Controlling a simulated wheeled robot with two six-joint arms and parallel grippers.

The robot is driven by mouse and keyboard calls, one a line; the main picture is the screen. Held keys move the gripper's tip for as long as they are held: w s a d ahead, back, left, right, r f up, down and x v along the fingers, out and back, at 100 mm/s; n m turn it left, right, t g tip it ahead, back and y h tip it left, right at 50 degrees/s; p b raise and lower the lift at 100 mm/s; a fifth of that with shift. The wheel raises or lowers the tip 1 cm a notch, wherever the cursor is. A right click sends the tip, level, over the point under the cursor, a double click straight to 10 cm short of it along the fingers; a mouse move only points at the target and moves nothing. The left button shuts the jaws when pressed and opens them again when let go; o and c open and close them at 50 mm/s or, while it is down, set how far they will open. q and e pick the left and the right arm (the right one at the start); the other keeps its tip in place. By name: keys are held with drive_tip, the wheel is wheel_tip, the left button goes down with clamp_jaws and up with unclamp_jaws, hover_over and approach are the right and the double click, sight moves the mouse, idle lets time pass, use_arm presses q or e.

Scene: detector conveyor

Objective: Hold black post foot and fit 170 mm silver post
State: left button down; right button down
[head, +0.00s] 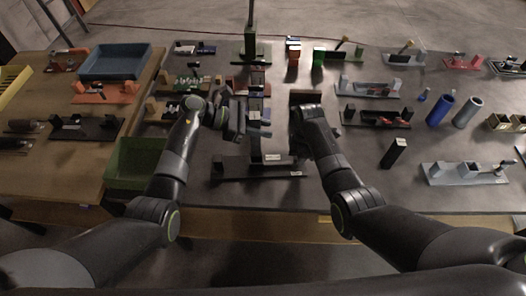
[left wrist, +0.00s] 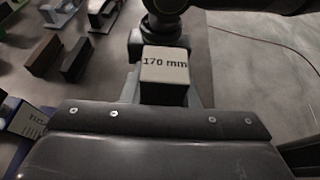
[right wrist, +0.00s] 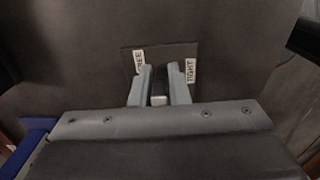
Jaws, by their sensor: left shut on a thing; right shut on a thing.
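My left gripper (head: 236,118) is shut on the silver post, whose pale square end (left wrist: 165,66) reads "170 mm" in the left wrist view. Dark round parts show just beyond that end. My right gripper (head: 303,108) is shut on a small light grey piece (right wrist: 158,100) in the right wrist view. Behind that piece is a dark plate (right wrist: 163,57) with the labels FREE and TIGHT. Whether this plate belongs to the black post foot, I cannot tell. A dark long base with an upright (head: 256,172) lies on the table in front of the grippers.
A green bin (head: 113,163) stands at the left, and a blue tray (head: 90,75) behind it. At the right are a black block (head: 395,153), a blue cylinder (head: 439,111), a grey cylinder (head: 467,112) and a grey fixture (head: 435,177). Bare table lies around the black block.

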use_arm(q)
wheel_tip(320, 180, down, 7)
drive_tip(key=shift+f, duration=0.15)
idle(0.4)
drive_tip(key=c, duration=1.1)
unclamp_jaws()
drive_tip(key=shift+f, duration=0.15)
drive_tip(key=v, duration=1.2)
use_arm(e)
drive_tip(key=c, duration=1.3)
unclamp_jaws()
